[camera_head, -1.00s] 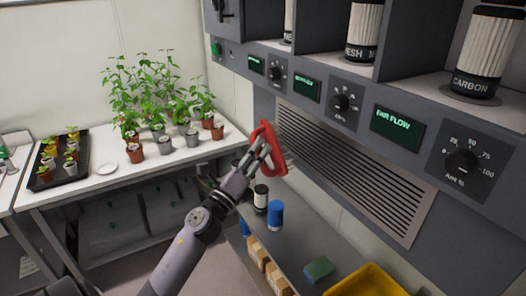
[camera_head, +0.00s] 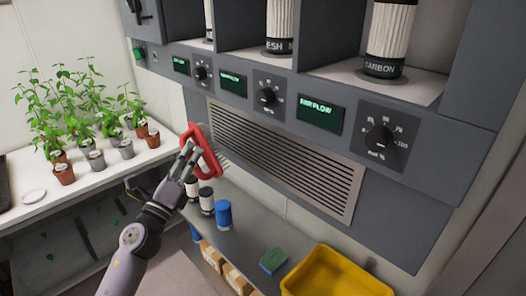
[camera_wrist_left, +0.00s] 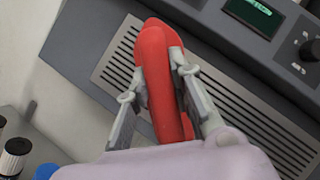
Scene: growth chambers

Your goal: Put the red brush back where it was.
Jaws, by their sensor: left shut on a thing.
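The red brush (camera_head: 208,150) is held by my left gripper (camera_head: 190,155), in front of the left end of the grey vent grille. Its bristles face the grille side. In the left wrist view, the red brush (camera_wrist_left: 157,80) stands between the two fingers of my left gripper (camera_wrist_left: 160,85), which are shut on its handle. The brush is raised above the grey shelf (camera_head: 250,245) and touches no surface that I can make out. My right gripper is not in view.
On the shelf stand dark-and-white canisters (camera_head: 206,201), a blue cylinder (camera_head: 224,214), a green sponge (camera_head: 273,261), and a yellow bin (camera_head: 335,275). Cardboard boxes (camera_head: 238,278) sit along its front. Potted plants (camera_head: 85,125) stand on the white bench at left. Control knobs (camera_head: 379,138) project from the panel.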

